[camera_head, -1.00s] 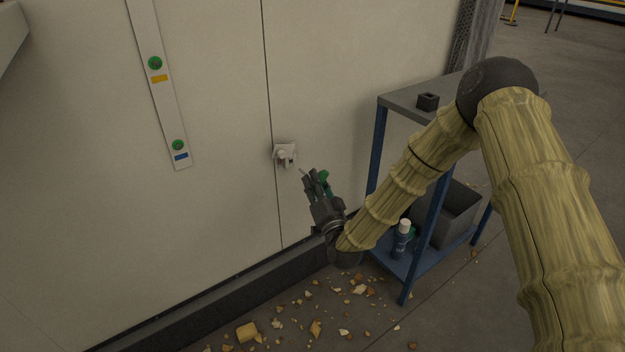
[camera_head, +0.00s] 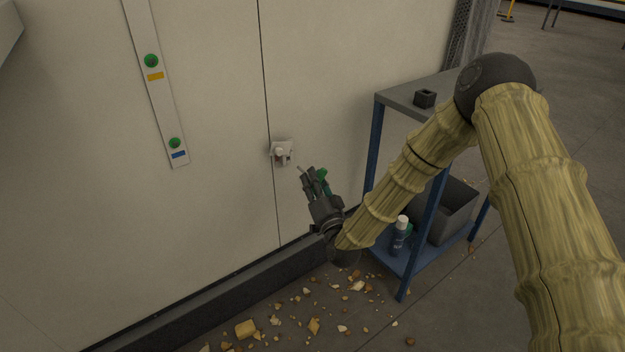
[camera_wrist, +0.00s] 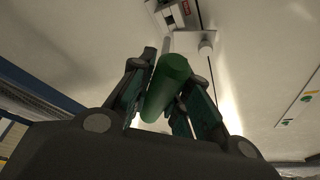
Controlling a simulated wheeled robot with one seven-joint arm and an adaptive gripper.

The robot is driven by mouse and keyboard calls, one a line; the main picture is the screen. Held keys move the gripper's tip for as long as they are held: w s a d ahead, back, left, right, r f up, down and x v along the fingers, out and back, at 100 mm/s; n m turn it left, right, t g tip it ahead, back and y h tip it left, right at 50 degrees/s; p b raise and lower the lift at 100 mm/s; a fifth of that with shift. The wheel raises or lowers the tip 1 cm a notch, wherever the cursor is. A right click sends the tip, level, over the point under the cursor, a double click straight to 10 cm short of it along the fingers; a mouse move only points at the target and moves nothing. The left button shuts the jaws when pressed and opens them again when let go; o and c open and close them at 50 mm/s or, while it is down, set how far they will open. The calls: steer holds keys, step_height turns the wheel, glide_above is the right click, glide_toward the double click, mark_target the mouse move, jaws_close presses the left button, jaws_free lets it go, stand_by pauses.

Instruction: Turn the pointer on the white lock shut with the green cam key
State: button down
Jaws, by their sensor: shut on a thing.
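The white lock (camera_head: 282,152) is mounted on the pale wall beside a vertical seam, with a small knob standing out from it. It also shows at the top of the wrist view (camera_wrist: 192,42), where its pointer's setting is too small to read. My gripper (camera_head: 313,178) is shut on the green cam key (camera_head: 322,174), a little right of and below the lock. In the wrist view the key's green handle (camera_wrist: 165,88) sits between the fingers, with its pale shaft towards the lock. A gap shows between key tip and lock in the head view.
A strip with two green round knobs (camera_head: 152,60) is on the wall to the left. A blue-framed stand (camera_head: 373,150) is close on the right, with a small dark block (camera_head: 425,98) on top and a spray can (camera_head: 400,233) and grey bin (camera_head: 452,215) below. Rubble (camera_head: 246,328) litters the floor.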

steer(key=shift+s+d+p, duration=0.2)
steer(key=shift+s+d, duration=0.55)
steer(key=shift+s, duration=0.3)
steer(key=shift+s+d+p, duration=0.25)
steer(key=shift+s+d, duration=0.5)
steer(key=shift+s, duration=0.25)
steer(key=shift+s+d+p, duration=0.2)
steer(key=shift+s+d, duration=0.55)
steer(key=shift+s, duration=0.3)
steer(key=shift+r, duration=0.15)
